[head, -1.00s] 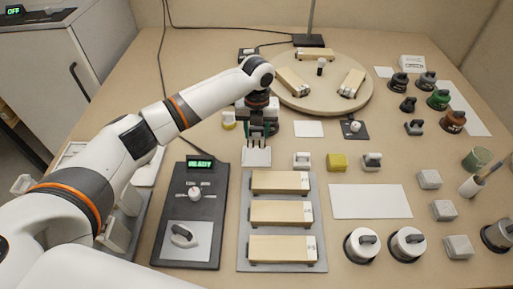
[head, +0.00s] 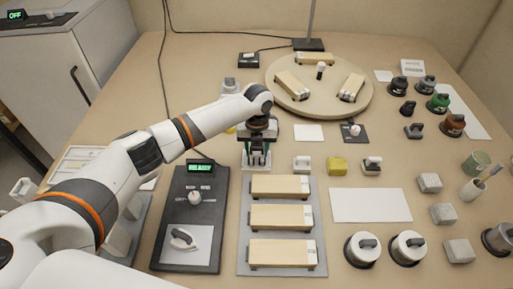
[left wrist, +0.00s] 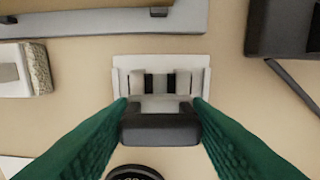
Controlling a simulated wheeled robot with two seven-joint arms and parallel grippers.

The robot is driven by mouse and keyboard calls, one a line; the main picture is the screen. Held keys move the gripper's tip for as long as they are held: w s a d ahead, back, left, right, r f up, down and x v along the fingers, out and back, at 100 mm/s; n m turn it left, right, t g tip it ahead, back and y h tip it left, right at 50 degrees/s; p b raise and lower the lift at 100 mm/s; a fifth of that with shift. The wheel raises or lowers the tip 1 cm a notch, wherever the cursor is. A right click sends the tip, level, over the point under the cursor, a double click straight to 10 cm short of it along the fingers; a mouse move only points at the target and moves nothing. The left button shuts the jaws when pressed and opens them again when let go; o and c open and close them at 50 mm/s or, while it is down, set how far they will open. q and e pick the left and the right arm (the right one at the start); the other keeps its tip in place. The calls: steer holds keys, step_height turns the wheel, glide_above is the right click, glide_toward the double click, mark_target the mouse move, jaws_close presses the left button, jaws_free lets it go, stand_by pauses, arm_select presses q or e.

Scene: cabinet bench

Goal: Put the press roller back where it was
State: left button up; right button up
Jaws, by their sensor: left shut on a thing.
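My left gripper (head: 257,153) has green fingers and is shut on the dark handle of the press roller (left wrist: 160,130). In the left wrist view the handle lies crosswise between the two fingertips (left wrist: 160,118). The roller's pale body is partly hidden behind the handle. A white stand (left wrist: 118,68) with upright sides lies directly under and beyond it; in the head view the stand (head: 248,165) is partly covered by the gripper. The roller is at the stand, but I cannot tell whether it rests fully in it. My right gripper is not in view.
A grey tray (head: 243,262) with wooden blocks lies just in front of the stand. A dark panel (head: 212,215) with a READY display is at the left. A small white holder (head: 302,163) and a yellow block (head: 337,163) stand to the right. A round turntable (head: 318,105) is behind.

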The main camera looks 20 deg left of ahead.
arm_select(q)
steer(key=shift+s+a+f, duration=0.1)
steer(key=shift+s+f, duration=0.1)
steer(key=shift+f, duration=0.3)
steer(key=shift+c, duration=0.8)
steer(key=o, duration=0.8)
steer(key=shift+f, duration=0.1)
steer(key=o, duration=0.3)
steer(key=shift+w+f, duration=0.1)
steer(key=shift+w, duration=0.1)
steer(key=shift+r, duration=0.65)
step_height(320, 180, up, 12)
steer(key=shift+r, duration=0.2)
